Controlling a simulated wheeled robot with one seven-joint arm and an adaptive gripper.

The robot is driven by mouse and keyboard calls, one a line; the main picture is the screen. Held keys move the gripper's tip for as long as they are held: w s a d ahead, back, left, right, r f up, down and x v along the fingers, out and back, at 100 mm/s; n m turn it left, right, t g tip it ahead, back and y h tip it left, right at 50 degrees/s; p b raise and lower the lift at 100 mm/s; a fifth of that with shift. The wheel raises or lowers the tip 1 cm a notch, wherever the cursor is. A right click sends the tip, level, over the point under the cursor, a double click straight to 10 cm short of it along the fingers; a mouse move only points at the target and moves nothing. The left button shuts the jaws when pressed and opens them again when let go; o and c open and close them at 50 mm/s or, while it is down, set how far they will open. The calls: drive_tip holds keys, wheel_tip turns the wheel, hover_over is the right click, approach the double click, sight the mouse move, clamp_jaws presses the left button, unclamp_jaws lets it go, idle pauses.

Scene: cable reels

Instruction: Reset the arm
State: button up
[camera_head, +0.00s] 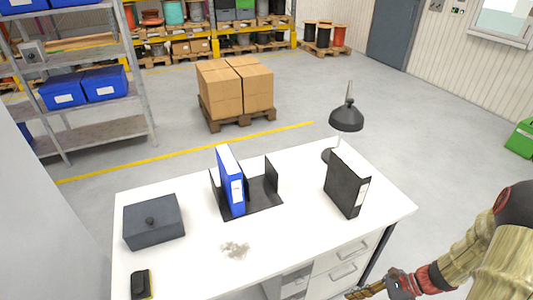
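My arm comes in at the lower right, beside the white desk (300,240), with beige links and dark and red joints. My gripper (392,287) is low at the bottom edge, off the desk's front right side. A brown, wood-like piece (362,293) shows at its end, cut off by the frame; I cannot tell whether it is held. The fingers are too small and partly hidden to read as open or shut.
On the desk are a dark box (153,221), a blue binder (231,181) in a black bookend stand (266,192), a black binder (346,183), a black lamp (346,119), a grey debris pile (235,250) and a black-yellow item (141,285). Boxes on a pallet (235,87) stand behind.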

drive_tip(key=s+a+r+n+t+h, duration=0.1)
drive_tip(key=s+a+r+n+h, duration=0.1)
drive_tip(key=r+n, duration=0.4)
drive_tip(key=s+a+r+n+t+h, duration=0.2)
drive_tip(key=r+n, duration=0.5)
drive_tip(key=r, duration=0.9)
drive_tip(key=s+a+r+n+t+h, duration=0.2)
drive_tip(key=a+r+n+h, duration=0.3)
drive_tip(key=r, duration=0.7)
drive_tip(key=shift+s+n+h, duration=0.5)
drive_tip(key=shift+s+n, duration=0.15)
drive_tip(key=shift+n, duration=0.35)
